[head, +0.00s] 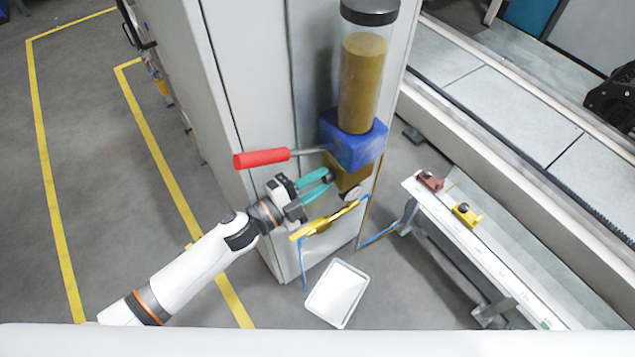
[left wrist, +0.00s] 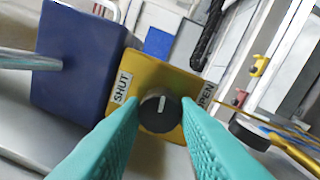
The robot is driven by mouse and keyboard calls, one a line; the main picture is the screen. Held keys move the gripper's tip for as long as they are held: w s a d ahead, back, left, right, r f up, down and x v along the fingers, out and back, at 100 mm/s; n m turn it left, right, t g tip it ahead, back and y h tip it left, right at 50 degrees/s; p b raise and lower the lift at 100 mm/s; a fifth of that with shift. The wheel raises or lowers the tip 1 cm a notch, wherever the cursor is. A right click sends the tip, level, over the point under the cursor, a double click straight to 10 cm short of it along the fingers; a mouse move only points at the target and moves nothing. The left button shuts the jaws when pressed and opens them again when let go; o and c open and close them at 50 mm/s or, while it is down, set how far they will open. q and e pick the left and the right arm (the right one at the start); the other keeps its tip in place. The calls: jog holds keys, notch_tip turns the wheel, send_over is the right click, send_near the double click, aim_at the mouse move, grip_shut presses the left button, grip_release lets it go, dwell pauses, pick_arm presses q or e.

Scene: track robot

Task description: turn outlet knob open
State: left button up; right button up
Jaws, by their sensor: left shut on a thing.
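The outlet knob (left wrist: 160,112) is round and black with a white pointer line. It sits on the yellow outlet block (head: 352,176), between the labels SHUT (left wrist: 123,87) and OPEN (left wrist: 206,94). The pointer line stands roughly midway between the two labels. My left gripper (head: 329,180) has teal fingers and is shut on the knob, one finger on each side, as the left wrist view shows. The knob is not clearly visible in the head view. My right gripper is in neither view.
Above the block are a blue housing (head: 354,142) with a red-handled lever (head: 262,158) and a clear cylinder of brown material (head: 362,85). A yellow bar (head: 325,222) is just below my gripper. A white tray (head: 339,293) lies on the floor; a white rail (head: 480,242) is right.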

pick_arm(q)
jog(key=shift+f+m, duration=0.1)
jog(key=shift+m, duration=0.9)
jog(key=o, duration=1)
jog(key=shift+b+v, duration=1.3)
jog(key=shift+v, duration=4.75)
jog(key=shift+f, duration=0.1)
